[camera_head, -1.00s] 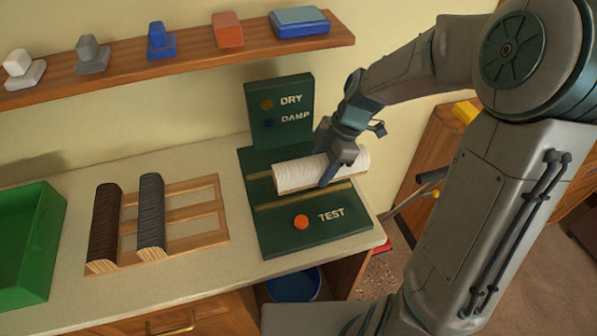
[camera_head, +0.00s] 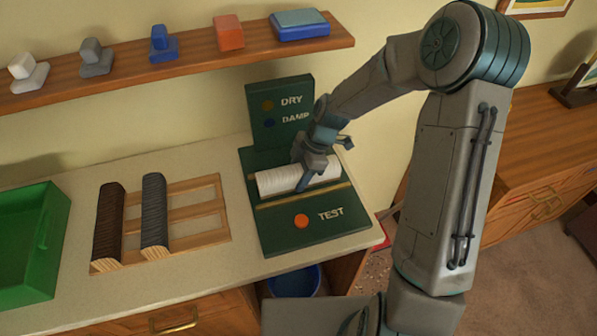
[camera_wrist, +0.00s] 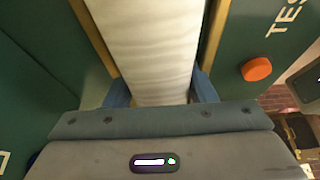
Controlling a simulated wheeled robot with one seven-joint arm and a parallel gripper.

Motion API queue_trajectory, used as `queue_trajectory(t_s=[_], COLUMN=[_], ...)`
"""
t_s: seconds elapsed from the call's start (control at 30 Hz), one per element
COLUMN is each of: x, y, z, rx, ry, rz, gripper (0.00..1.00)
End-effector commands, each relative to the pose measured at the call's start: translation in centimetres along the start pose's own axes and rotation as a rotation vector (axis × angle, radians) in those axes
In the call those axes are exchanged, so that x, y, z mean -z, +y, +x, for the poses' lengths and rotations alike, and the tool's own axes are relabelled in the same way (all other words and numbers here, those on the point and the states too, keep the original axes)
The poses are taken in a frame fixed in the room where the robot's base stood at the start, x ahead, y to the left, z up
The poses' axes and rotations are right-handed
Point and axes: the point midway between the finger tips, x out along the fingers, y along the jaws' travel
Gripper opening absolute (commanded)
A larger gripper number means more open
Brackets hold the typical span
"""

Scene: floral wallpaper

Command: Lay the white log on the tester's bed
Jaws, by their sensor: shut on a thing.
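The white log (camera_head: 277,181) lies lengthwise over the bed of the green tester (camera_head: 297,237), between its two wooden strips. It looks level and at or very near the bed; I cannot tell whether it touches. My gripper (camera_head: 312,180) is shut on the log's middle from above. In the wrist view the white log (camera_wrist: 152,50) runs between the blue fingertips, with a wooden strip (camera_wrist: 210,40) on each side. The tester's orange button (camera_head: 301,221) and TEST label are in front, and the DRY and DAMP panel (camera_head: 280,112) stands behind. The lamps look dim.
A wooden rack (camera_head: 190,240) to the left holds a brown log (camera_head: 108,225) and a dark grey log (camera_head: 154,215). A green bin (camera_head: 30,245) is at far left. A shelf (camera_head: 190,68) with several coloured blocks runs above. A blue bucket (camera_head: 295,282) is below the counter.

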Motion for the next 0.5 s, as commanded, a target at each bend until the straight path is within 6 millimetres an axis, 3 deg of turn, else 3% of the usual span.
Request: queue_trajectory(t_s=[0.23,0.27,0.3,0.5], x=[-0.12,-0.13,-0.09,-0.08], y=[0.03,0.01,0.01,0.01], z=[0.27,0.30,0.20,0.18], rx=[-0.001,-0.001,-0.001,0.000], ry=[0.000,0.000,0.000,0.000], rz=[-0.001,0.000,-0.001,0.000], gripper=[0.16,0.54,0.60,0.60])
